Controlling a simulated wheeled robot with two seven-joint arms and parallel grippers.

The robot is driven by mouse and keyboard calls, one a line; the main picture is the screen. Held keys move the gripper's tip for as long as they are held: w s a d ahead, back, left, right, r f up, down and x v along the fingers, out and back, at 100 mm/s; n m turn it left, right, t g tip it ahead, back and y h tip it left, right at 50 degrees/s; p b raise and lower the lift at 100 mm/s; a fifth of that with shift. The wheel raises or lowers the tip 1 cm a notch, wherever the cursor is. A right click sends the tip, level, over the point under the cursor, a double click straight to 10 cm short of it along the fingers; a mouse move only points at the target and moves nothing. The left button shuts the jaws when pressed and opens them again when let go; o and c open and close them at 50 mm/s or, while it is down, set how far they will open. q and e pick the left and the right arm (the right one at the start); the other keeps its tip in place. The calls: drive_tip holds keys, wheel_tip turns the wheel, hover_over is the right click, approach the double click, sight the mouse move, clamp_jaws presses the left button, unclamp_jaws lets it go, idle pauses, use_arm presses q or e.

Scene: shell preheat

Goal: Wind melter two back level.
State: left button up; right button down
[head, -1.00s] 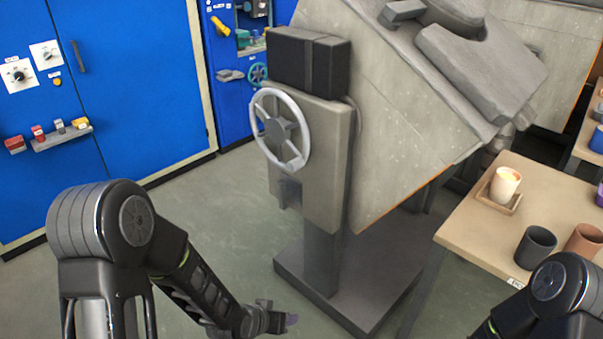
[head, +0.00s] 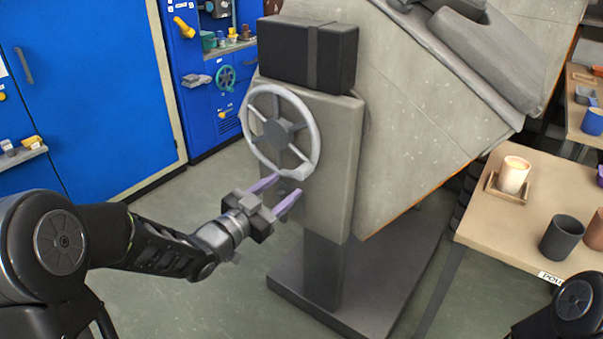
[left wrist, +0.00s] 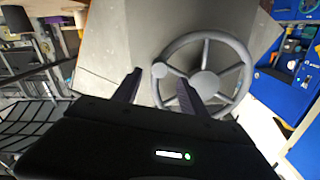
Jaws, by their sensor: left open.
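The melter (head: 400,110) is a large grey body tilted on a grey pedestal, its long face sloping down to the right. A grey spoked handwheel (head: 317,140) with a dark hub sits on the pedestal's front plate. It also shows in the left wrist view (left wrist: 247,78), with a round knob on its rim. My left gripper (head: 286,190) is open, its two purple fingers just below the wheel's lower rim. In the left wrist view the left gripper (left wrist: 158,85) points at the wheel, with the knob between its fingertips in the picture. Contact cannot be told. My right gripper is out of view.
A wooden table (head: 490,220) at the right holds a candle on a small tray (head: 492,190) and several cups, such as a dark one (head: 561,237). A dark base plate (head: 385,290) lies under the pedestal. Blue cabinets (head: 90,90) stand at the left, with open floor before them.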

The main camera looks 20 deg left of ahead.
sight(298, 176)
use_arm(q)
drive_tip(key=shift+w, duration=0.1)
drive_tip(key=x, duration=0.7)
drive_tip(key=shift+w+d, duration=0.1)
drive_tip(key=shift+w, duration=0.2)
clamp_jaws()
idle(1.2)
